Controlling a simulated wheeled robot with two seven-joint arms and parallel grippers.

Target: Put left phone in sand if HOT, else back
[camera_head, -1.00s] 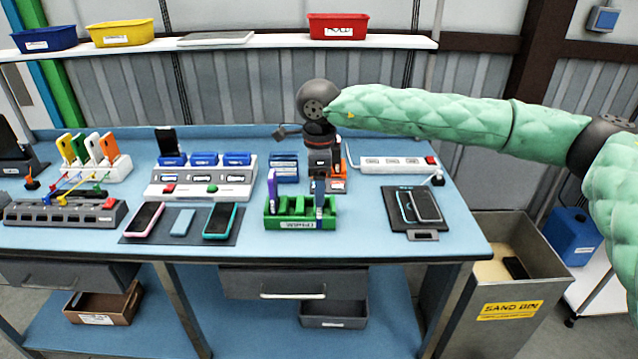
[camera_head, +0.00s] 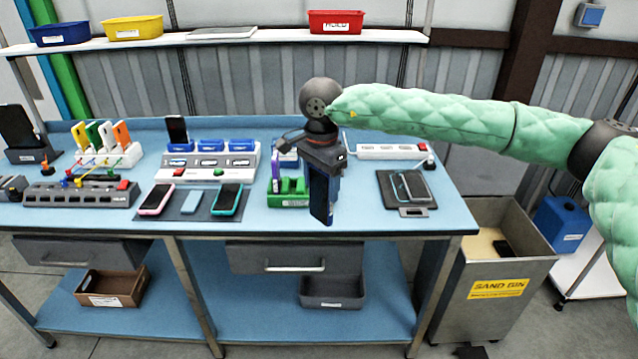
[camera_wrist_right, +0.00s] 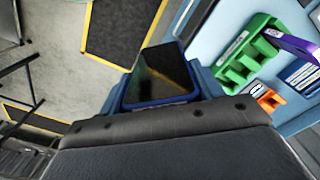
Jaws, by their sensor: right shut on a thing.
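My right gripper (camera_head: 322,158) is shut on a dark phone with a blue edge (camera_head: 321,198). It holds the phone upright, in front of the green rack (camera_head: 292,188). The phone also shows in the right wrist view (camera_wrist_right: 163,72), between the fingers. A purple phone (camera_head: 276,172) stands in the left part of the green rack; my gripper hides part of the rack. The sand bin (camera_head: 497,287) stands on the floor at the right, with a dark phone-like thing (camera_head: 503,248) on its sand. No HOT reading is legible. My left gripper is not in view.
Another mat with phones (camera_head: 190,203) lies left. A charging station (camera_head: 207,163) and a white power strip (camera_head: 392,151) stand behind. The blue table's front right is clear.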

